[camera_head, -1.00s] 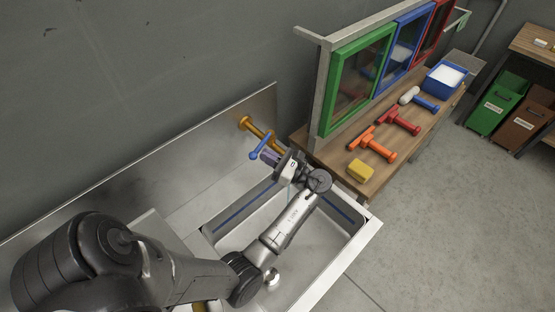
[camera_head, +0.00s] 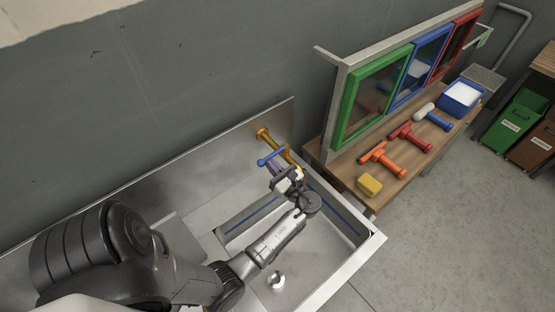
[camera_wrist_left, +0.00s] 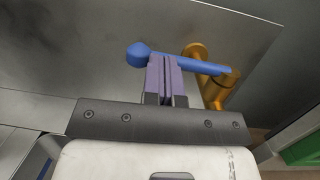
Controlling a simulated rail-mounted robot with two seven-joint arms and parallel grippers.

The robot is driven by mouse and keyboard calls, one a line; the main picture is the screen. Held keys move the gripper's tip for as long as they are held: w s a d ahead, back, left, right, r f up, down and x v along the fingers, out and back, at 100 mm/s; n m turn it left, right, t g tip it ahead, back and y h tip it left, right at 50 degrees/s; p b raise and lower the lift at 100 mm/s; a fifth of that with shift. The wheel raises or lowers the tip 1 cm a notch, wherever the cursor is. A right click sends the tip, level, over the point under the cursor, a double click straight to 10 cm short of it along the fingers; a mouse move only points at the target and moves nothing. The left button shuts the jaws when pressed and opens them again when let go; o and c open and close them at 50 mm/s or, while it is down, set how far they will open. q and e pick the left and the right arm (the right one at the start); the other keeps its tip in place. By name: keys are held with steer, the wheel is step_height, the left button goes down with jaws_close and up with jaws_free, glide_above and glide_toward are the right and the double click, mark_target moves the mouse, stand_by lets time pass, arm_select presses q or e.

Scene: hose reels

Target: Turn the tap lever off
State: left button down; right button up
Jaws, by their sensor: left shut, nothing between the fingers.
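The brass tap (camera_head: 264,134) is mounted on the metal backsplash above the sink, and it also shows in the left wrist view (camera_wrist_left: 216,92). Its blue lever (camera_head: 272,156) has a round knob at its free end and points left from the tap. In the left wrist view the lever (camera_wrist_left: 190,62) crosses just at the tips of my fingers. My left gripper (camera_head: 273,167) is shut with nothing between its purple fingers (camera_wrist_left: 165,62). The fingertips are at the lever's side, near the knob; whether they touch it I cannot tell. My right gripper is not in view.
The steel sink basin (camera_head: 318,255) lies below my left arm. To the right, a wooden bench (camera_head: 395,182) holds a yellow sponge (camera_head: 369,185), squeegees and a blue bin (camera_head: 461,97). Framed panels (camera_head: 372,92) stand behind them, close to the tap's right.

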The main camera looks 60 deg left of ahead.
arm_select(q)
steer(key=shift+s+a+m+t+p, duration=0.2)
steer(key=shift+a+m+t+p, duration=0.15)
steer(key=shift+m+t, duration=0.45)
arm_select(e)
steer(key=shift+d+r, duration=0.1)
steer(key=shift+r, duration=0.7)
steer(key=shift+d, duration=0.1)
arm_select(q)
steer(key=shift+d, duration=0.1)
steer(key=b+v, duration=0.2)
steer(key=v, duration=1.2)
steer(key=shift+f, duration=0.2)
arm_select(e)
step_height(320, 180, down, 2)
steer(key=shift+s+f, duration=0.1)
arm_select(q)
steer(key=shift+n, duration=0.4)
